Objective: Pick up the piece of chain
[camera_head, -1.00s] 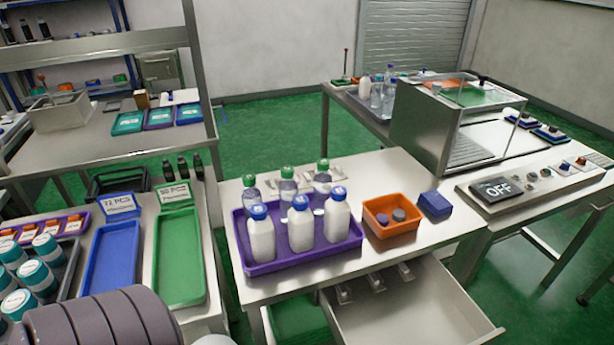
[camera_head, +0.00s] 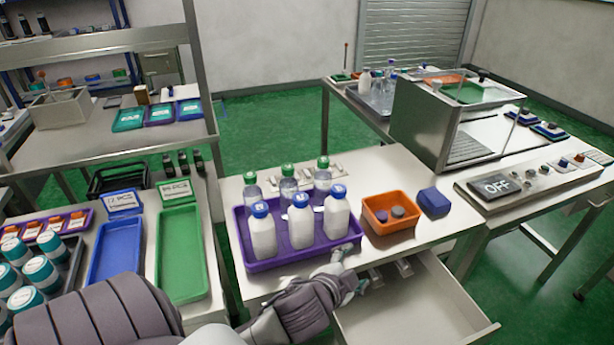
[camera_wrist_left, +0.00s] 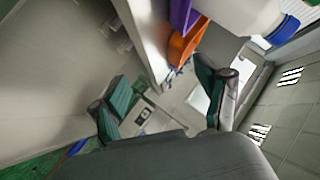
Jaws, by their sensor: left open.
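I cannot make out a piece of chain for certain in either view. Several small metal fittings (camera_head: 404,268) sit at the back of the open drawer (camera_head: 420,315), and they also show in the left wrist view (camera_wrist_left: 118,30); I cannot tell whether any is chain. My left gripper (camera_head: 350,270) is open and empty, at the table's front edge, just in front of the purple tray and above the drawer's back left. In the left wrist view its two fingers (camera_wrist_left: 163,100) are spread with nothing between them. My right gripper is not in view.
The purple tray (camera_head: 262,264) holds several bottles. An orange bin (camera_head: 389,230) with small round pieces and a blue box (camera_head: 433,201) stand right of it. Blue (camera_head: 115,250) and green trays (camera_head: 181,255) lie left. The drawer's front part is clear.

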